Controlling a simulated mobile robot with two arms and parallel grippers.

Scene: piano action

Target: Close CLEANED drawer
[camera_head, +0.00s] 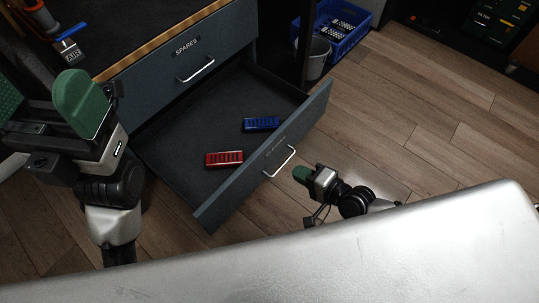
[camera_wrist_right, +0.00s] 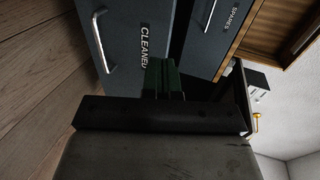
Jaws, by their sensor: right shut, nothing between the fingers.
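The CLEANED drawer (camera_head: 318,112) is pulled out below the SPARES drawer. Its front has a silver handle (camera_head: 280,163). A red slotted block (camera_head: 224,159) and a blue slotted block (camera_head: 261,124) lie inside it. My right gripper (camera_head: 302,174) is shut and empty, just outside the drawer front near the handle. In the right wrist view its green fingers (camera_wrist_right: 163,78) point at the drawer front beside the CLEANED label (camera_wrist_right: 143,47); contact cannot be told. My left gripper (camera_head: 82,100) is left of the drawer, its finger opening not clear.
The SPARES drawer (camera_head: 221,49) above looks closed. A blue crate (camera_head: 350,35) and a grey bin (camera_head: 318,60) stand on the floor past the drawer's far end. The wood floor (camera_head: 420,110) right of the drawer is clear. A large pale surface (camera_head: 300,262) fills the bottom.

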